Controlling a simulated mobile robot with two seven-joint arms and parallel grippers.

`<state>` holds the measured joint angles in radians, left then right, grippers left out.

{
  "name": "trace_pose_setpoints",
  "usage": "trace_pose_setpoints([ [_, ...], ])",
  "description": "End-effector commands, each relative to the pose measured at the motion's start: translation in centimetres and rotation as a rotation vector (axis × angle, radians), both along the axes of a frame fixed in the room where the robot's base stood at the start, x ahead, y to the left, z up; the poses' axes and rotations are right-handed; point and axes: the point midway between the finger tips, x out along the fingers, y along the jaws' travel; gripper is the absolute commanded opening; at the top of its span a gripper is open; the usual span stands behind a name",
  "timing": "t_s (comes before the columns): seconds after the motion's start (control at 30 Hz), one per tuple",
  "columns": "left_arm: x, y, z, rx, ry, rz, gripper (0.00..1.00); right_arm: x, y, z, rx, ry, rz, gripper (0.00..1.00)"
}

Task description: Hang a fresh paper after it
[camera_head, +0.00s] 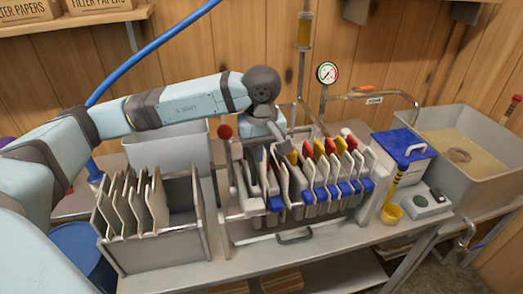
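Several cream filter papers (128,208) stand upright in the left part of a grey open bin (150,248) at the lower left. To its right is the filter press (290,228), a row of pale upright plates (308,185) with red, yellow and blue tabs. My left arm reaches across from the left, above the bin. My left gripper (275,140) points down over the left end of the plate row. Its fingertips are small and partly hidden among the plates, so I cannot tell what is between them. My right gripper is not in view.
Filter paper boxes (95,4) sit on a wall shelf. A pale tub (170,148) stands behind the bin. A pressure gauge (327,73) and pipes stand behind.

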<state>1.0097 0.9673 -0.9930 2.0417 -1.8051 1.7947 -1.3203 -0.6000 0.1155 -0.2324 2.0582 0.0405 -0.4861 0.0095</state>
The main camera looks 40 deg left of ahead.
Motion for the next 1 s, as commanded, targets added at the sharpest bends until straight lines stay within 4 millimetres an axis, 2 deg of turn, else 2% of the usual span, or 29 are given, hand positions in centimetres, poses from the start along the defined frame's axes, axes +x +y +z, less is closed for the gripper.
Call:
trace_pose_setpoints([
  [0.27,0.0,0.0,-0.1,0.000,0.000,0.000,0.00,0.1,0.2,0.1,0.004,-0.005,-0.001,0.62],
  [0.6,0.0,0.0,-2.0,0.000,0.000,0.000,0.00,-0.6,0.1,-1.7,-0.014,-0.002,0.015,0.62],
  [1.0,0.0,0.0,-4.2,0.000,0.000,0.000,0.00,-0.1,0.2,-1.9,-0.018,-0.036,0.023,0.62],
])
